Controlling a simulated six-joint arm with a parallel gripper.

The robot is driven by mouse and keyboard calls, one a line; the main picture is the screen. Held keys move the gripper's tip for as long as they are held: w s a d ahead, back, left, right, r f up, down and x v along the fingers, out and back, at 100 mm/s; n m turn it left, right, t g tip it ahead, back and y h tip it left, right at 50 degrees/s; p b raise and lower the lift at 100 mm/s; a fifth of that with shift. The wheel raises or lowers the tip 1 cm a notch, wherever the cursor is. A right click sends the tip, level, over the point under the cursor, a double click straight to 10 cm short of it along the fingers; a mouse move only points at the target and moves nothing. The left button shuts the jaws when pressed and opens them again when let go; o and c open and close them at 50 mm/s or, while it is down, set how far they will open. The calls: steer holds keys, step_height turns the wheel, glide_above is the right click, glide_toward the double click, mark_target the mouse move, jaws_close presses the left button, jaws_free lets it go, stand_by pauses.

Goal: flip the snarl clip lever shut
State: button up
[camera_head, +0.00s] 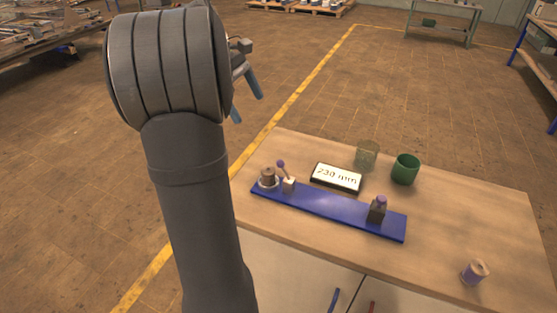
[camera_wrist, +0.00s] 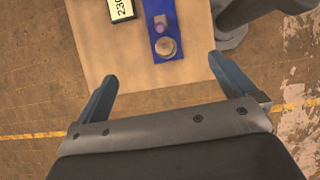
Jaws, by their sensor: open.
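A blue board (camera_head: 325,212) lies on the wooden table. At its left end is a small pale block (camera_head: 289,184) with a lever (camera_head: 281,164) tipped by a purple knob, raised and leaning left, beside a brown round spool (camera_head: 268,176). At its right end stands a dark block (camera_head: 377,213) with a purple knob (camera_head: 381,200) on top. I cannot tell which is named the snarl clip. My gripper (camera_head: 248,108) is open and empty, up and away from the board. In the wrist view, the spool (camera_wrist: 166,47) shows between and beyond the blue fingers (camera_wrist: 162,68).
A sign reading 230 (camera_head: 337,178) stands behind the board. A greenish glass (camera_head: 367,155) and a green cup (camera_head: 405,169) stand at the back. A purple-and-tan spool (camera_head: 474,272) is at the front right. The table's right part is mostly clear.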

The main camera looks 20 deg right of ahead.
steer(key=shift+w+a+r, duration=0.15)
steer(key=shift+a+r, duration=0.05)
steer(key=shift+r, duration=0.35)
